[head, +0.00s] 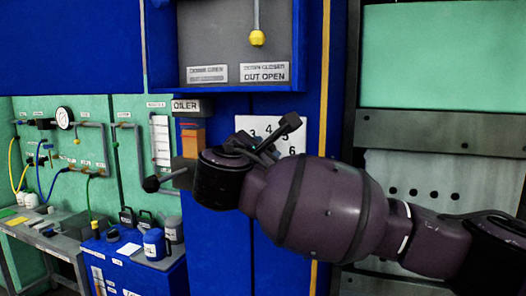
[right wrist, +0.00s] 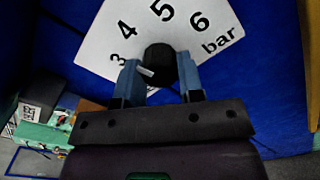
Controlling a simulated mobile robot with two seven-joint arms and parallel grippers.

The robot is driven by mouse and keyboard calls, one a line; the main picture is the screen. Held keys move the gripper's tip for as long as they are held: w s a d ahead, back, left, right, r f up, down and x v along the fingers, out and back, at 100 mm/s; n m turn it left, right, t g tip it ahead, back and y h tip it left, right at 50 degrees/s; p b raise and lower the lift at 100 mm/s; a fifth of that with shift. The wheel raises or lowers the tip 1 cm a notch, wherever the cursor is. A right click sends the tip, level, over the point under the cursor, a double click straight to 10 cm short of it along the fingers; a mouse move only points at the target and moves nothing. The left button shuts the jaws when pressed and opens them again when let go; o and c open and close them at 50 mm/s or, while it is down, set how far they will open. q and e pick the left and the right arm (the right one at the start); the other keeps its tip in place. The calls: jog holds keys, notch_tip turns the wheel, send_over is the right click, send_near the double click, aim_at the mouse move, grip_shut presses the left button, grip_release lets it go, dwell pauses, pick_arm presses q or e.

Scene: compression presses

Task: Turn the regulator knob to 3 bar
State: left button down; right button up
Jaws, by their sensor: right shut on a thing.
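The regulator's white dial plate (head: 243,121) is on the blue panel, marked 3, 4, 5, 6 and "bar". It also shows large in the right wrist view (right wrist: 190,38). The black round regulator knob (right wrist: 160,60) is in front of the plate, with a pale pointer on its lower left side. The pointer is aimed just below the 3, left and down in that view. My right gripper (right wrist: 160,78) is shut on the knob, one blue-grey finger on each side. In the head view my right gripper (head: 266,143) hides the knob. My left gripper is not in view.
Left of the dial are the OILER label (head: 186,106) and a black ball-ended handle (head: 150,184). A pressure gauge (head: 64,117) and hoses are on the green wall. Bottles stand on a blue cabinet (head: 165,272) below. A yellow-tipped lever (head: 257,38) hangs above.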

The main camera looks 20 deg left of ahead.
jog(key=shift+f+n, duration=0.1)
jog(key=shift+n, duration=3.4)
jog(key=o, duration=0.9)
jog(key=shift+s, duration=0.1)
